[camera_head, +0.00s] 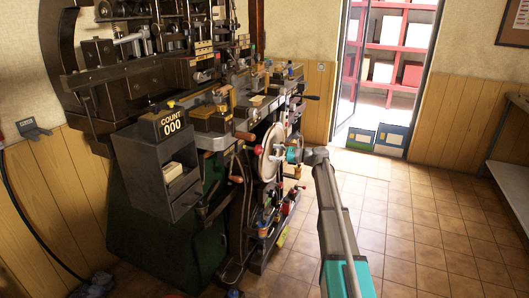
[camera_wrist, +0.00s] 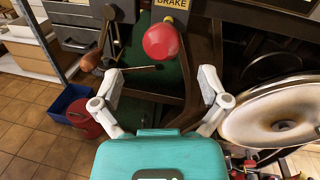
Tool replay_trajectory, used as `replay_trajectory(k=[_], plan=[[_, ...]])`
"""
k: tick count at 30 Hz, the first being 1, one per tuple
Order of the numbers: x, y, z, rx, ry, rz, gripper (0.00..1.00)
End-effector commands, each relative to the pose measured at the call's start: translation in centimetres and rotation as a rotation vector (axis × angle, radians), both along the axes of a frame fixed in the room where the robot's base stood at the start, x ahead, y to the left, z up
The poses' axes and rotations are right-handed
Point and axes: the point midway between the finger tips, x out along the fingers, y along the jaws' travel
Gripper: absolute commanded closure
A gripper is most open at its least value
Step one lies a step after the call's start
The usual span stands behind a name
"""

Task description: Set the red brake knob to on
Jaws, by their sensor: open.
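The red brake knob (camera_wrist: 161,41) is a round red ball in the upper middle of the wrist view. It sits just under a yellow label (camera_wrist: 172,4) reading "BRAKE". My gripper (camera_wrist: 160,78) is open and empty, its two pale fingers spread wide. The knob appears between and beyond the fingertips, with no visible contact.
The pale wheel (camera_wrist: 278,118) lies close right of my right finger. A wooden-handled lever (camera_wrist: 91,60) is at the left. A blue bin (camera_wrist: 74,104) and red bucket (camera_wrist: 84,121) stand beyond. Open tiled floor (camera_head: 420,210) lies right of the press (camera_head: 150,235).

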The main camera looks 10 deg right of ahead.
Motion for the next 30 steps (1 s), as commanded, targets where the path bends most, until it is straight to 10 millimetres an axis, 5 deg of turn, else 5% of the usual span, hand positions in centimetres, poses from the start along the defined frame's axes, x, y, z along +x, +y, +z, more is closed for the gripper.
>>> replay_trajectory(k=[12, 30], plan=[[-2.6, -5.0, 0.0, -0.001, 0.000, 0.000, 0.05], [-3.1, -5.2, -0.2, -0.013, -0.005, 0.004, 0.05]])
